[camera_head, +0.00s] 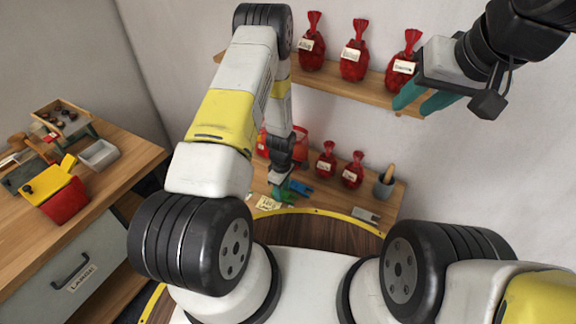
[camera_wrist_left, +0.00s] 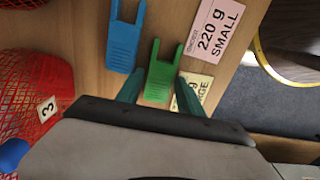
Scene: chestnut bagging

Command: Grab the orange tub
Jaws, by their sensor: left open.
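I see no clearly orange tub in either view. A red-orange container (camera_head: 299,133) shows partly behind my left arm on the lower shelf in the head view. Red mesh (camera_wrist_left: 35,80) with a tag reading 3 fills the left of the left wrist view. My left gripper (camera_head: 280,194) is low over that shelf, partly hidden. In the wrist view its open teal fingers (camera_wrist_left: 157,90) stand either side of a green clip-like piece (camera_wrist_left: 160,80); I cannot tell whether they touch it. My right gripper (camera_head: 414,104) is open and empty, raised near the upper shelf.
A blue clip-like piece (camera_wrist_left: 122,45) lies beside the green one, near a pink 220 g SMALL label (camera_wrist_left: 215,30). Several red bags (camera_head: 352,58) stand on the upper shelf. A grey cup (camera_head: 383,187) stands lower right.

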